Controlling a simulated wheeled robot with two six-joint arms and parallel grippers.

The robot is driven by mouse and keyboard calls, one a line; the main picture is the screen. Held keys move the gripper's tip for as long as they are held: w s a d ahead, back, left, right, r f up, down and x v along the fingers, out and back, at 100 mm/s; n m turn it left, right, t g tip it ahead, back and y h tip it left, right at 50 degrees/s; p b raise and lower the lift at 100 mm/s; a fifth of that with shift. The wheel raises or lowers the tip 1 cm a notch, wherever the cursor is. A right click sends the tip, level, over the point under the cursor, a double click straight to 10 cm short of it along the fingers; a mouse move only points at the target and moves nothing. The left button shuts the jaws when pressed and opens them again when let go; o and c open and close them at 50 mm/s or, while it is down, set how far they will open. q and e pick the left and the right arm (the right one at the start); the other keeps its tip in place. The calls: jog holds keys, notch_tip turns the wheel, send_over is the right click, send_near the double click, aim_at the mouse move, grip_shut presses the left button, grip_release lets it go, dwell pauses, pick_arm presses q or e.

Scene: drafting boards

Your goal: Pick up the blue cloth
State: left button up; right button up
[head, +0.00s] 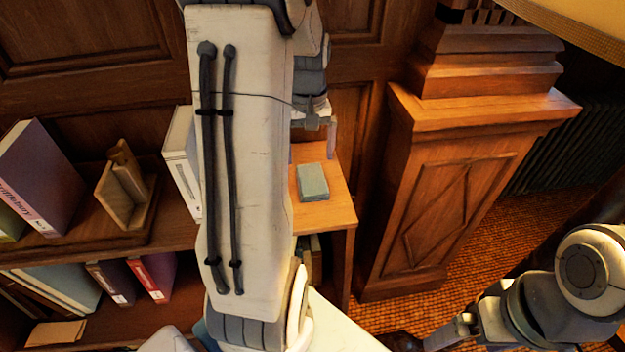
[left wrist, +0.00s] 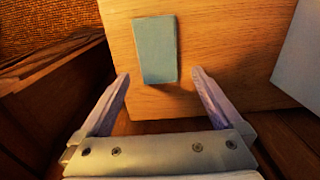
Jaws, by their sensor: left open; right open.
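The blue cloth (head: 312,182) is a flat, folded blue-grey rectangle lying on the wooden top of a small shelf unit, right of my left arm in the head view. It also shows in the left wrist view (left wrist: 156,50), near the top middle. My left gripper (left wrist: 160,74) is open and empty. Its two pale fingers are spread wide, with the near end of the cloth between the tip lines in the picture. In the head view the left gripper (head: 312,140) is just beyond the cloth, partly hidden by my arm.
The wooden top (head: 335,205) around the cloth is bare. A white box-like object (head: 180,165) stands to the left, partly behind my arm. Shelves with several books (head: 45,180) and a wooden bookend (head: 125,190) are further left. A large wooden pedestal (head: 440,200) stands to the right.

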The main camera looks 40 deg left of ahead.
aim_at(312, 177)
pick_arm(q)
jog(key=f, duration=0.4)
jog(key=d+f, duration=0.1)
jog(key=f, duration=0.1)
jog(key=shift+s+f+p, duration=0.15)
jog(key=shift+f+p, duration=0.05)
jog(key=shift+p, duration=0.15)
jog(key=c, duration=1.1)
